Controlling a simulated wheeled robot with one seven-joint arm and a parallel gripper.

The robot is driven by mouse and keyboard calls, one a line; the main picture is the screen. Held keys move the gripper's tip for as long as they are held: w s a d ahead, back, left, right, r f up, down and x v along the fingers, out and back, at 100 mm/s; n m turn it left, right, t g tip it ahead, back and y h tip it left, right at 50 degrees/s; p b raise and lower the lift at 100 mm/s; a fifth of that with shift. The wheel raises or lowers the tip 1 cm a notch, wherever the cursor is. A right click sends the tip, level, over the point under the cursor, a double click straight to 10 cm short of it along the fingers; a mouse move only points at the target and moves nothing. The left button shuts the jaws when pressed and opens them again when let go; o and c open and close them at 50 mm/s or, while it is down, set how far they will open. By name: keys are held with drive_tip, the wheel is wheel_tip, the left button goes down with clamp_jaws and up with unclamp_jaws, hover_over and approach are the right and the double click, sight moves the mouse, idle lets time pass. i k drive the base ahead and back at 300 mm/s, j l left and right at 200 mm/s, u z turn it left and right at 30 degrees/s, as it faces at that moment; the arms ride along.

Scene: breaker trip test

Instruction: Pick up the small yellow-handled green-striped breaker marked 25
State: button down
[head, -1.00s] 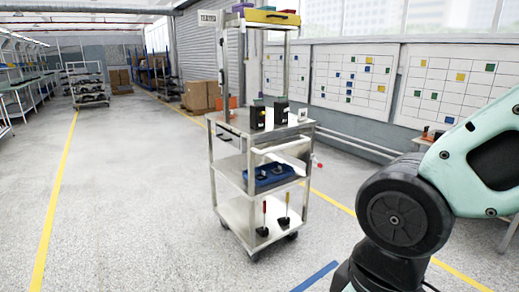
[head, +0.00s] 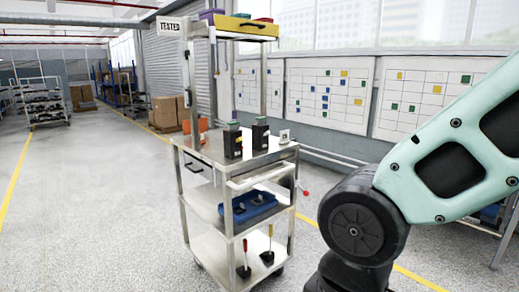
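Two dark breakers stand upright on the top deck of a metal cart (head: 205,152). The left breaker (head: 233,143) has a green-grey top and a small yellow spot on its side. The right breaker (head: 261,135) is slightly taller, with a pale mark on its face. Their numbers and stripes are too small to read, so I cannot tell which is marked 25. My arm reaches in at the right of the head view, well apart from the cart. My gripper is outside the picture.
A small white item (head: 285,137) stands at the deck's right end. A blue tray (head: 248,207) sits on the middle shelf. Open floor (head: 90,210) lies left of the cart.

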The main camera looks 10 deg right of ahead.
sight(232, 150)
drive_tip(key=i+u, duration=0.15)
drive_tip(key=u, duration=0.25)
drive_tip(key=i+l+u, duration=0.15)
drive_tip(key=u, duration=0.25)
drive_tip(key=i+l+u, duration=0.15)
drive_tip(key=u, duration=0.25)
